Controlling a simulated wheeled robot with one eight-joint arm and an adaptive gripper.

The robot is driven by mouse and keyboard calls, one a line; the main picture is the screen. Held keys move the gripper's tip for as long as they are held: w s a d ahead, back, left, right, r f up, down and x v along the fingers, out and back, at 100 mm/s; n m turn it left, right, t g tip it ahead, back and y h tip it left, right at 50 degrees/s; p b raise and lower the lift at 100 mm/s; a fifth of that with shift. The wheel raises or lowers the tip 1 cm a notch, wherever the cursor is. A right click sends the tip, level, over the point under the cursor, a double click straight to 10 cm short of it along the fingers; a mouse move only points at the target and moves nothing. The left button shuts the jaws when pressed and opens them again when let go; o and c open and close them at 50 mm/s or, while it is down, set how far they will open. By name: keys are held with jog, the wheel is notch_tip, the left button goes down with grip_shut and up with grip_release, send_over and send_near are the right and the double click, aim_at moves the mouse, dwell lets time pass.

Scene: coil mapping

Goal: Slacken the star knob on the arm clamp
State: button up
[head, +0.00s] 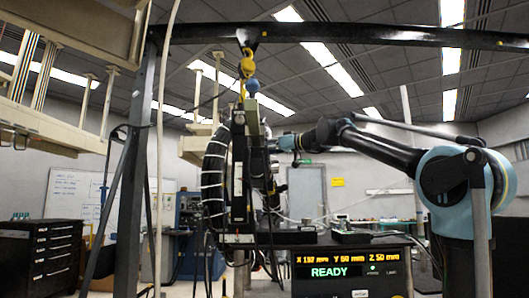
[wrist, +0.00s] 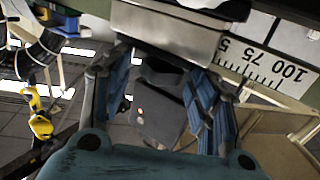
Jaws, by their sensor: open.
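My gripper (wrist: 158,68) shows in the wrist view with its two blue ribbed fingers apart, one on each side of a dark part. That dark, rounded part (wrist: 160,71) sits below a bright metal block (wrist: 165,32); it may be the star knob, but its lobes cannot be made out. I cannot tell whether the fingers touch it. A dark grey box with a small red light (wrist: 158,112) shows between the fingers, lower in the picture. In the head view my gripper (head: 284,143) is small, beside the upright hanging assembly (head: 238,165); the knob cannot be picked out there.
A white scale (wrist: 265,65) with black numbers lies right of the metal block. A yellow hook (head: 247,66) hangs from the dark overhead beam (head: 330,33). A thick banded hose (head: 213,180) runs beside the assembly. A display (head: 350,265) reads READY below.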

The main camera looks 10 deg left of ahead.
jog(key=shift+a, duration=0.1)
jog(key=c, duration=1.1)
jog(key=shift+o, duration=0.2)
jog(key=shift+w+n+g, duration=0.2)
jog(key=shift+n+g, duration=0.3)
jog(key=shift+g, duration=0.1)
jog(key=shift+w+g, duration=0.1)
jog(key=shift+g, duration=0.2)
jog(key=n+g, duration=0.1)
jog(key=g, duration=0.1)
jog(key=n+g, duration=0.1)
jog(key=g, duration=0.1)
jog(key=n+g, duration=0.2)
jog(key=shift+w+y, duration=0.3)
jog(key=shift+w, duration=0.1)
jog(key=shift+w+n+g+h, duration=0.15)
jog(key=shift+n+g+h, duration=0.3)
jog(key=shift+n+g, duration=0.75)
jog(key=shift+w+n+g+h, duration=0.1)
jog(key=shift+n+g+h, duration=0.55)
jog(key=shift+g, duration=0.95)
jog(key=shift+n+g, duration=0.5)
jog(key=shift+n, duration=0.05)
jog(key=shift+w+a+r+n+g+h, duration=0.1)
jog(key=shift+w+n+g+h, duration=0.05)
jog(key=shift+n+g+h, duration=0.55)
jog(key=shift+w+a+n+g+h, duration=0.1)
jog(key=shift+n+g+h, duration=0.4)
jog(key=shift+g, duration=0.3)
